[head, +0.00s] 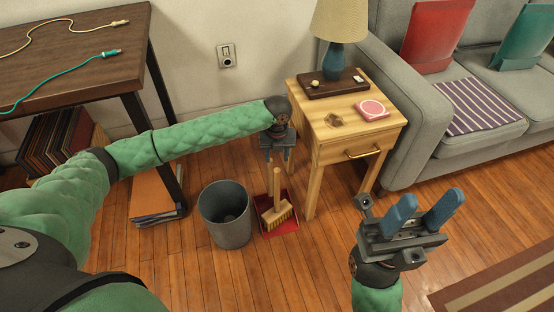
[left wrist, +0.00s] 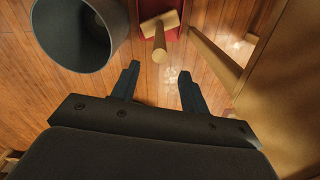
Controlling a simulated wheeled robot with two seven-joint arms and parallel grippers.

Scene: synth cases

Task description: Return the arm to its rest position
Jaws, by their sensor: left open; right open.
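My left arm (head: 200,128) with a green quilted cover reaches in from the left. Its gripper (head: 277,155) hangs pointing down beside the wooden side table, above the floor near the brush. In the left wrist view its two dark fingers (left wrist: 158,90) are apart with nothing between them. My right gripper (head: 424,210) is raised at the lower right, its two blue fingers apart and empty, over bare floor.
A grey bin (head: 226,232) and a red dustpan (head: 287,226) with a wooden-handled brush (head: 277,205) stand below the left gripper. The side table (head: 345,132) with a lamp (head: 337,45) is close to its right. A dark desk (head: 75,60) is at left, a grey sofa (head: 415,105) at right.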

